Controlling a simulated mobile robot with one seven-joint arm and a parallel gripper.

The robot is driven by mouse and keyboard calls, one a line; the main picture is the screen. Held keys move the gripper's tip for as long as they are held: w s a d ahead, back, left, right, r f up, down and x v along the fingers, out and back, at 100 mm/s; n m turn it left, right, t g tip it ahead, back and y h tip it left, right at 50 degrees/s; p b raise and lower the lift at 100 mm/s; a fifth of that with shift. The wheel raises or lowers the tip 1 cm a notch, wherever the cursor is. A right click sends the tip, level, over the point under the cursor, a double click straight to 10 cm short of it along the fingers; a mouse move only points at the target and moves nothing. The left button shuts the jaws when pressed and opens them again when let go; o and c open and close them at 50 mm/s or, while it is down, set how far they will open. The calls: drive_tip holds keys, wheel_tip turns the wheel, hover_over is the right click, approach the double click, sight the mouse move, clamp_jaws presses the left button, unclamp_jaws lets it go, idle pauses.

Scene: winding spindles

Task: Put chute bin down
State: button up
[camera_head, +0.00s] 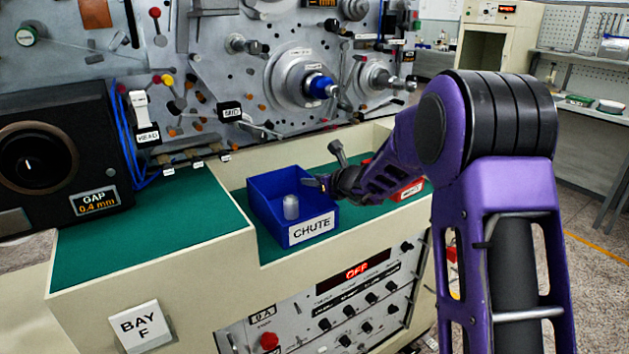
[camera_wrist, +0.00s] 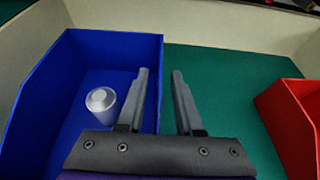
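The blue chute bin (camera_head: 268,218), labelled CHUTE, sits upright on the lower green surface (camera_head: 352,217). A small grey-white cylinder (camera_head: 291,207) stands inside it. My gripper (camera_head: 318,184) is at the bin's right side wall. In the wrist view, the bin (camera_wrist: 115,60) fills the left part, with the cylinder (camera_wrist: 101,103) in it. My two fingers (camera_wrist: 160,72) are apart, one on each side of the right wall's line. A strip of green shows between that wall and the right finger, so the fingers do not appear to clamp it.
A red bin (camera_wrist: 292,115) stands to the right on the same green surface, partly behind my arm in the head view. A raised green ledge (camera_head: 150,220) with a black GAP box (camera_head: 60,155) is on the left. The machine panel with spindles rises behind. Green surface between the bins is clear.

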drive_tip(key=shift+r, duration=0.15)
drive_tip(key=shift+s+d+r, duration=0.1)
drive_tip(key=shift+s+d, duration=0.05)
drive_tip(key=shift+s, duration=0.05)
drive_tip(key=v, duration=1.1)
drive_tip(key=shift+s+d+p, duration=0.15)
drive_tip(key=shift+p, duration=0.25)
